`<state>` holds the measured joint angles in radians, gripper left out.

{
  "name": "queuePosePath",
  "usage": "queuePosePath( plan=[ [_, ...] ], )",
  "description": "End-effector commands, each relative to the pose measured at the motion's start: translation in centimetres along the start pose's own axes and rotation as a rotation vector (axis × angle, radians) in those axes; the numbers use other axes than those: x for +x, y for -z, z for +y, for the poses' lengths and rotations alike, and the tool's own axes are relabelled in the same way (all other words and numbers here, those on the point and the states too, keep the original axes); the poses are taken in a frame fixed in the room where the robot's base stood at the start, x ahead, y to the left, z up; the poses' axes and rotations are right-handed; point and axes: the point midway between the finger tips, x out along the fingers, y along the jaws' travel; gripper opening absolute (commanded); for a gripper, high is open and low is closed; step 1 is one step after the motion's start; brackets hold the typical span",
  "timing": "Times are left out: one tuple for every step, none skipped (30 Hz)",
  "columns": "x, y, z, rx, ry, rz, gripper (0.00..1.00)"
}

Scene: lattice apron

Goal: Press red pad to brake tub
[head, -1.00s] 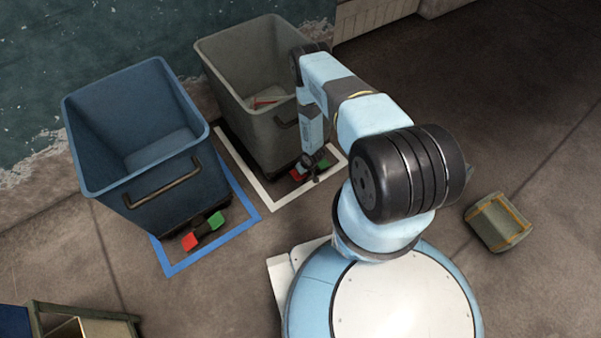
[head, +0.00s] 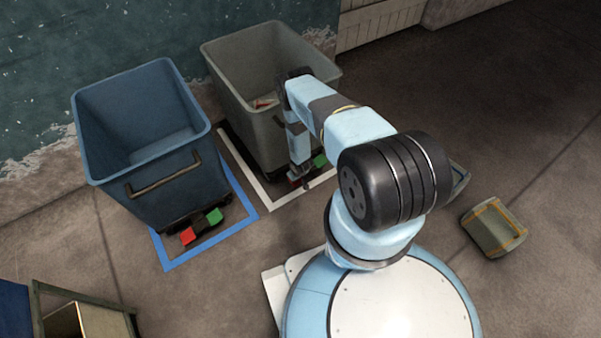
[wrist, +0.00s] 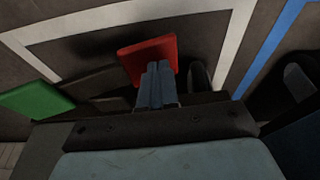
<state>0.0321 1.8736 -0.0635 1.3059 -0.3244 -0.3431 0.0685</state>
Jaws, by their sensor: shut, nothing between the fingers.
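The grey tub (head: 240,85) stands inside a white floor outline. At its near foot are a red pad (head: 293,183) and a green pad (head: 320,160). The blue tub (head: 150,170) to the left has its own red pad (head: 187,236) and green pad (head: 214,216). My gripper (head: 300,178) points down, shut and empty, at the grey tub's red pad, which it partly hides. In the wrist view, my fingertips (wrist: 156,68) overlap the near part of that red pad (wrist: 146,52); I cannot tell whether they touch. The green pad (wrist: 38,103) lies to the left.
A blue floor outline (head: 190,259) surrounds the blue tub. Something small, red and white, lies in the grey tub. A grey-green box with yellow bands (head: 494,228) lies at right. A wooden-framed crate (head: 90,290) is at lower left. The floor at far right is clear.

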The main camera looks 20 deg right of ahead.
Motion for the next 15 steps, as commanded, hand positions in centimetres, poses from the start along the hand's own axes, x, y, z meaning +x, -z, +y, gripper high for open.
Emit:
queuePosePath(
  plan=[
    [0.25,-0.16,-0.02,0.001,0.000,-0.001,0.00],
    [0.37,-0.20,-0.03,0.002,0.000,-0.001,0.00],
    [0.51,-0.26,-0.04,0.002,-0.001,-0.001,0.00],
    [0.60,-0.29,-0.04,0.002,-0.001,-0.001,0.00],
    [0.68,-0.32,-0.04,0.002,-0.001,-0.001,0.00],
    [0.78,-0.36,-0.06,0.003,-0.001,-0.001,0.00],
    [0.84,-0.37,-0.06,0.003,-0.001,-0.001,0.00],
    [0.89,-0.39,-0.07,0.003,-0.001,-0.001,0.00],
    [0.96,-0.40,-0.08,0.004,-0.001,-0.001,0.00],
    [1.00,-0.41,-0.09,0.004,-0.001,0.000,0.00],
    [1.03,-0.42,-0.10,0.004,-0.001,0.000,0.00],
    [1.08,-0.43,-0.11,0.004,-0.001,0.000,0.00],
    [1.10,-0.44,-0.12,0.004,-0.001,0.000,0.00],
    [1.12,-0.44,-0.12,0.004,-0.001,0.000,0.00],
    [1.14,-0.46,-0.13,0.004,-0.001,0.000,0.00]
  ],
)
